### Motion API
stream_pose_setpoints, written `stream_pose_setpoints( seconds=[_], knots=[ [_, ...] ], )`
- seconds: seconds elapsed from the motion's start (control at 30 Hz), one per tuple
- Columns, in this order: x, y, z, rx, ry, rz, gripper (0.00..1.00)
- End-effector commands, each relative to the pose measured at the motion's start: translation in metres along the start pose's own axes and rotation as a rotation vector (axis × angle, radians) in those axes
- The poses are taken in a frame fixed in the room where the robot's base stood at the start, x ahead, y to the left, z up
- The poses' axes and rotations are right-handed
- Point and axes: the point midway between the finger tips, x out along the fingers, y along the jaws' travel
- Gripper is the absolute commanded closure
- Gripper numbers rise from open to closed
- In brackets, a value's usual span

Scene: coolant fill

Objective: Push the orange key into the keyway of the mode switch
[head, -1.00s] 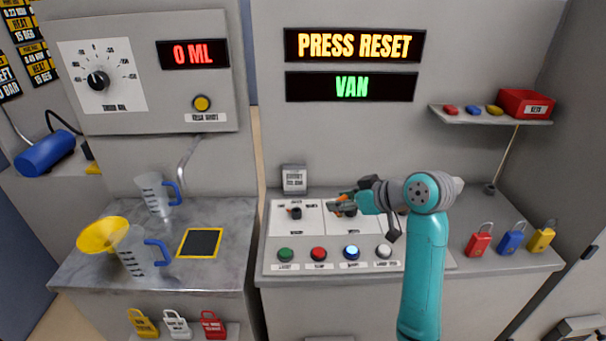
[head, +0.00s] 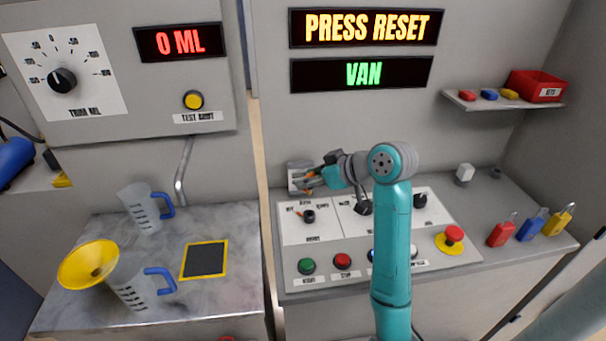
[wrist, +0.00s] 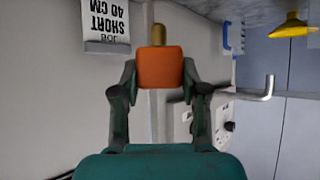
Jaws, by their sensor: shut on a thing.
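My gripper (head: 311,182) is shut on the orange key (wrist: 160,68). In the wrist view the fingers hold its orange block from both sides, and its brass shaft points away from the palm. In the head view the gripper is above the back left of the switch panel (head: 458,258), in front of a small grey sign (head: 294,166). A black rotary switch (head: 308,216) stands on the panel's left white plate, below the gripper, and another knob (head: 420,200) is at the right. The small labels are unreadable, so I cannot tell which is the mode switch. My arm hides the panel's middle.
Green (head: 306,266) and red (head: 342,261) buttons line the panel front. A red mushroom button (head: 453,235) is at its right. Padlocks (head: 530,226) stand further right. Jugs (head: 146,210) and a yellow funnel (head: 88,264) are on the left counter.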

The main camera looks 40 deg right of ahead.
Motion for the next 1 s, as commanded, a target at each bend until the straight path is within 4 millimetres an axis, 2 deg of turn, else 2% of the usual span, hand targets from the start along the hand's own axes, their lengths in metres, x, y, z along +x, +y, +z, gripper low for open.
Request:
stream_pose_setpoints(
  seconds=[0.3,1.0],
  knots=[
    [-0.003,0.0,0.001,0.001,0.001,0.001,0.82],
    [0.027,0.0,0.043,0.001,0.001,0.0,0.82]
  ],
)
